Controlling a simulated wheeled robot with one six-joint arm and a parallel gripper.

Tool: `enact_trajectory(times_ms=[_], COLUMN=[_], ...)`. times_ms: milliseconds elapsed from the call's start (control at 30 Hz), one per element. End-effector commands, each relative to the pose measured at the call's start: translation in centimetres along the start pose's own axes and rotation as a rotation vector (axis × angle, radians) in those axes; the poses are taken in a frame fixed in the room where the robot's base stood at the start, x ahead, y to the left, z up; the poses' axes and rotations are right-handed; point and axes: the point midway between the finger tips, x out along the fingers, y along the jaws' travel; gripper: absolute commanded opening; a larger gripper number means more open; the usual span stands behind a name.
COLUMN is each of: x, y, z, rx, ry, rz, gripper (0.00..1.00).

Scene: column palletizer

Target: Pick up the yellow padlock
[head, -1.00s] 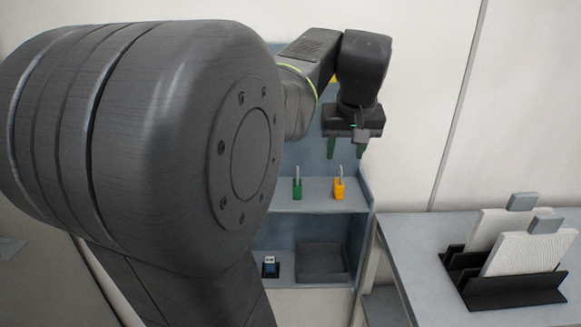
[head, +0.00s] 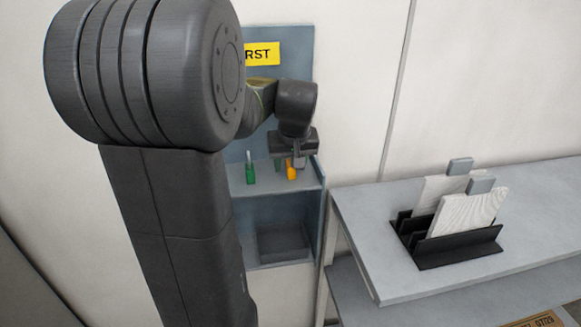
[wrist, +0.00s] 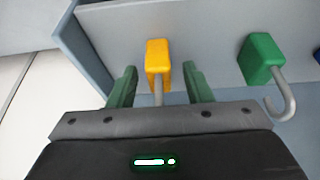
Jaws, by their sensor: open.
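The yellow padlock (head: 291,173) stands on the upper shelf, close to its right end. In the wrist view the yellow padlock (wrist: 158,60) shows its block body, with its grey shackle pointing toward my gripper. My gripper (wrist: 160,85) is open, with one green finger on each side of the padlock's shackle end and visible gaps to both sides. In the head view my gripper (head: 287,162) is right at the padlock and partly covers it.
A green padlock (head: 250,174) with a hooked shackle stands left of the yellow one; in the wrist view it (wrist: 260,58) is to the right. The shelf's side panel (head: 321,215) is close by. A grey table (head: 365,235) with a black rack (head: 440,250) stands right.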

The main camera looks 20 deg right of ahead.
Motion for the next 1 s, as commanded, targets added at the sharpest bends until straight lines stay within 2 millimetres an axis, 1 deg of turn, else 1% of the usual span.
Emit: enact_trajectory(times_ms=[200, 267, 300, 367, 433, 667, 767, 867, 1000], x=[0.1, 0.1, 0.1, 0.1, 0.1, 0.0, -0.3, -1.5, -4.2], y=[0.0, 0.0, 0.0, 0.0, 0.0, 0.0, 0.0, 0.1, 0.1], z=[0.0, 0.0, 0.0, 0.0, 0.0, 0.0, -0.2, -0.7, -1.9], rx=[0.0, 0.0, 0.0, 0.0, 0.0, 0.0, 0.0, 0.0, -0.001], ry=[0.0, 0.0, 0.0, 0.0, 0.0, 0.001, 0.002, 0.004, 0.007], rz=[0.0, 0.0, 0.0, 0.0, 0.0, 0.001, 0.001, 0.002, 0.003], gripper=[0.45, 0.34, 0.26, 0.14, 0.0, 0.0, 0.0, 0.0, 0.0])
